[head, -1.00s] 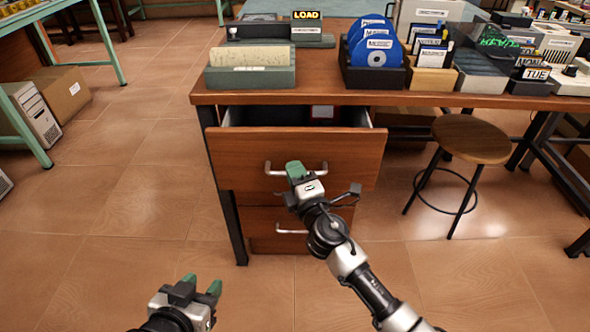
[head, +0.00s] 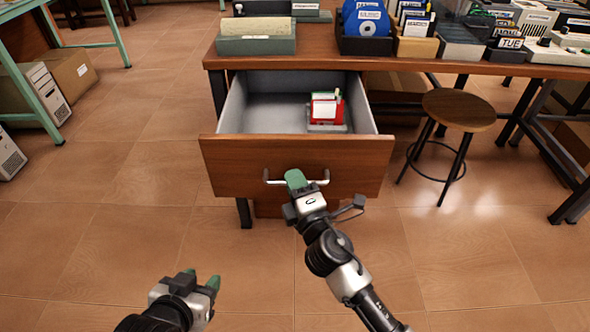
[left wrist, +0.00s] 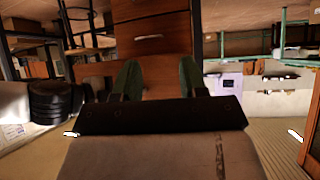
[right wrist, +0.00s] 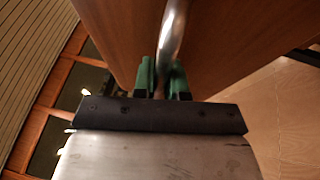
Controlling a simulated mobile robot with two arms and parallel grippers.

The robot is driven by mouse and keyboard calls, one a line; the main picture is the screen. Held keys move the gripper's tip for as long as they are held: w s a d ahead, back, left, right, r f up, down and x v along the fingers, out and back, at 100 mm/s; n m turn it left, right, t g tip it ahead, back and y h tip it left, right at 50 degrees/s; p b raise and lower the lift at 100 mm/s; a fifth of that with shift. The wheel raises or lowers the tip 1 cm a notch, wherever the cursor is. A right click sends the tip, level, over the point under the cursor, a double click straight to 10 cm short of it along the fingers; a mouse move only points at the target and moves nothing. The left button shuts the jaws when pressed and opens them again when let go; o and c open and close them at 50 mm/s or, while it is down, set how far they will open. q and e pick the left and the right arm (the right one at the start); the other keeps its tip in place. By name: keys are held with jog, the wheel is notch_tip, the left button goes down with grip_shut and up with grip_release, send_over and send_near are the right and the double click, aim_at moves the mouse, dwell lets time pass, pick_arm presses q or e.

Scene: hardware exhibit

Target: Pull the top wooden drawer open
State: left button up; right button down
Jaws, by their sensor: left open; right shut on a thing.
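The top wooden drawer (head: 225,155) stands well out from the desk, and its grey inside shows in the head view. Its metal handle (head: 322,181) runs across the front. My right gripper (head: 295,182) is shut on the handle; the right wrist view shows the handle bar (right wrist: 172,40) between the green fingertips. My left gripper (head: 200,282) is open and empty, low in front of the desk and apart from it. The left wrist view shows its two green fingers apart, with the drawer fronts (left wrist: 150,45) beyond them.
A red and white item (head: 326,108) stands in the drawer. The desk top (head: 300,62) holds a grey file box (head: 255,45) and a holder with blue discs (head: 367,22). A round stool (head: 458,110) stands at the right.

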pick_arm(q)
jog(key=shift+s+a+f+g, duration=0.15)
jog(key=shift+s+f+g, duration=0.2)
jog(key=shift+s, duration=0.15)
jog(key=shift+s+a+f+g, duration=0.1)
jog(key=shift+s+f+g, duration=0.2)
jog(key=shift+s, duration=0.2)
pick_arm(e)
jog(key=s, duration=0.5)
jog(key=shift+s, duration=0.2)
jog(key=c, duration=1.2)
grip_release()
pick_arm(q)
jog(key=shift+w+r, duration=0.15)
jog(key=shift+r, duration=0.05)
